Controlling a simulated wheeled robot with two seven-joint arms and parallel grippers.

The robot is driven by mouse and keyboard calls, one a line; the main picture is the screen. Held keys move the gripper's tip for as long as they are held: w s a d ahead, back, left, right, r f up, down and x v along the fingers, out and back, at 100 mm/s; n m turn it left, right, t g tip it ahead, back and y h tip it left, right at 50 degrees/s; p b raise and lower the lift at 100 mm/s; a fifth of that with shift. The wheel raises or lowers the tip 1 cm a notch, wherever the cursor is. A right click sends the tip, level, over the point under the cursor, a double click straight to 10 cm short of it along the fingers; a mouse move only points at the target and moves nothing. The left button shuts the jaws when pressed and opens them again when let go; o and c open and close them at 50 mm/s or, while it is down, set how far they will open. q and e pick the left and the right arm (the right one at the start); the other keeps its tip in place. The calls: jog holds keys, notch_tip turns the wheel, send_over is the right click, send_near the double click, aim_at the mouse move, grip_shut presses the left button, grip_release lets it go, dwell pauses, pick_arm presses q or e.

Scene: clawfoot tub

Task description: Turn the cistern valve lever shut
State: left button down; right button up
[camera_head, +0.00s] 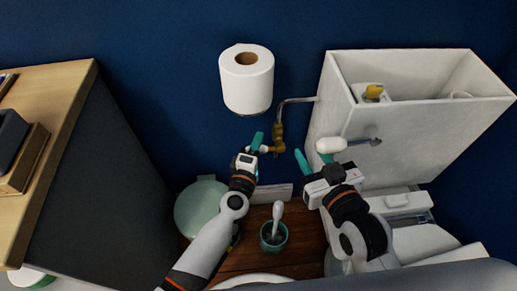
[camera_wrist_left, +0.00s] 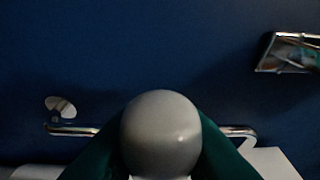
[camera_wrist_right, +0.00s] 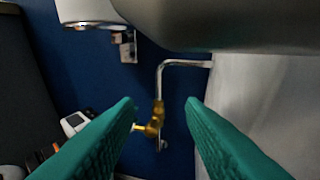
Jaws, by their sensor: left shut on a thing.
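The brass cistern valve (camera_head: 278,138) sits on a chrome pipe beside the cistern. It also shows in the right wrist view (camera_wrist_right: 155,122), its short lever (camera_wrist_right: 138,127) pointing left. My left gripper (camera_head: 256,145) is at the lever's free end. In the left wrist view its teal fingers are shut on a pale rounded lever knob (camera_wrist_left: 161,133), which hides the fingertips and the valve behind. My right gripper (camera_head: 315,156) is open and empty below and left of the cistern's flush handle (camera_head: 332,145). Its spread fingers (camera_wrist_right: 160,110) frame the valve from a distance.
The white open-topped cistern (camera_head: 345,110) stands close to the right gripper. A toilet roll (camera_head: 246,80) hangs on the blue wall above the left gripper. A green bin (camera_head: 202,208) and a brush in a cup (camera_head: 273,240) stand below. A wooden-topped cabinet (camera_head: 60,90) is at left.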

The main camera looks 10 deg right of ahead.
pick_arm(q)
jog(key=shift+f, duration=0.15)
jog(key=c, duration=1.2)
grip_release()
jog(key=p+v, duration=0.1)
jog(key=v, duration=1.1)
pick_arm(e)
jog(key=shift+s+d+f+g+h, duration=0.25)
jog(key=shift+s+f+g, duration=0.2)
jog(key=shift+f+g, duration=0.25)
jog(key=shift+s+d+f+g+h, duration=0.2)
jog(key=shift+s+f+g, duration=0.25)
jog(key=shift+f, duration=0.4)
jog(key=shift+s+d+f+g+h, duration=0.25)
jog(key=shift+s+f+g, duration=0.15)
jog(key=shift+f+g, duration=0.3)
pick_arm(q)
jog(key=shift+s, duration=0.1)
